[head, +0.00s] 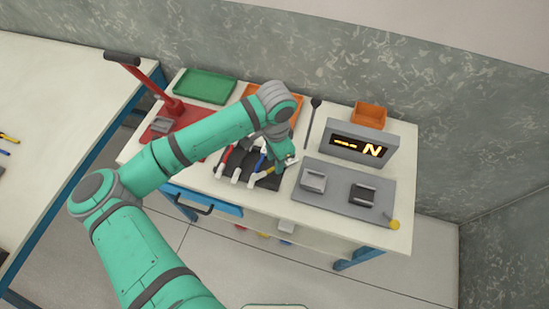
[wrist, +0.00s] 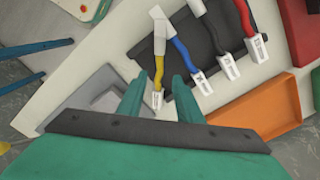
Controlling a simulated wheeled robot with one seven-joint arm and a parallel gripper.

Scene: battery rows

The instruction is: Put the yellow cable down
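The yellow cable (wrist: 159,68) lies at the edge of a black mat (wrist: 140,50), with a white connector at its far end and a white tag (wrist: 158,99) at its near end. Whether the fingers are level with the cable I cannot tell. Blue (wrist: 180,50), black (wrist: 214,28) and red (wrist: 244,18) cables lie alongside.
A grey plate (head: 340,208) with two blocks, and a display (head: 360,148) behind it, stand to the right. An orange tray (wrist: 260,112) is behind the mat. A red press (head: 175,108) and green tray (head: 205,86) are at the left.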

